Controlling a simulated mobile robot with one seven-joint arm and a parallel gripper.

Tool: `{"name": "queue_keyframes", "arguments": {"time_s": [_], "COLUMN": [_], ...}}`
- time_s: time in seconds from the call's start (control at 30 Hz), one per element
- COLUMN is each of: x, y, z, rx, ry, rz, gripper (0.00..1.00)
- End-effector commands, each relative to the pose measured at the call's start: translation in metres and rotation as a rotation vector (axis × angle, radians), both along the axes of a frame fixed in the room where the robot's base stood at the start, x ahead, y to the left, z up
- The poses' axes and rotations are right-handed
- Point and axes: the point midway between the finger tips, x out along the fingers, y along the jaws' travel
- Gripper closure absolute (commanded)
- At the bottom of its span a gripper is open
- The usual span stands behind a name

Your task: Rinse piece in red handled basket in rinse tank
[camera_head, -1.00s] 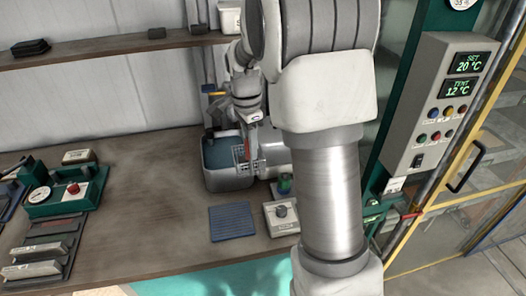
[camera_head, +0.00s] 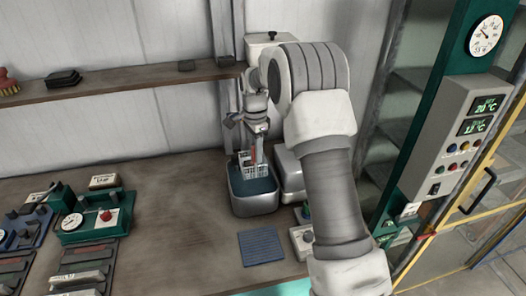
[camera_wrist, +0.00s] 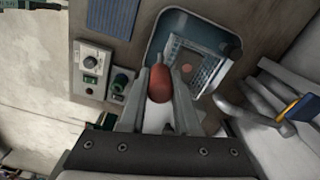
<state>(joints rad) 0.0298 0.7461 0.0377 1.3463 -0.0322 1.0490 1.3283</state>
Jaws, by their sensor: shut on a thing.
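My gripper (camera_wrist: 160,90) is shut on the red handle (camera_wrist: 160,80) of the basket; the handle also shows in the head view (camera_head: 254,155). The white mesh basket (camera_head: 257,171) hangs upright over the rinse tank (camera_head: 255,206), a grey tub with blue-green liquid. In the wrist view the basket (camera_wrist: 208,72) lies within the tank's outline. I cannot tell whether the basket's bottom touches the liquid.
A second grey tub (camera_head: 289,175) stands right of the tank. A blue ribbed mat (camera_head: 261,246) and a small control box (camera_head: 301,240) lie in front. A shelf (camera_head: 120,83) runs behind. Green devices (camera_head: 92,217) stand at left. Bench between is clear.

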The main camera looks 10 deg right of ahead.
Motion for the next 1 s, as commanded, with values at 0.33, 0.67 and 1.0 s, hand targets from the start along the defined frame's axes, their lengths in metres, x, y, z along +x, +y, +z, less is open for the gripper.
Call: {"name": "queue_keyframes", "arguments": {"time_s": [0.33, 0.67, 1.0], "x": [0.003, 0.003, 0.003], "y": [0.003, 0.003, 0.003], "z": [-0.015, -0.049, -0.082], "rx": [0.003, 0.002, 0.002], "ry": [0.0, 0.001, 0.0], "rz": [0.005, 0.005, 0.005], "gripper": [1.0, 1.0, 1.0]}}
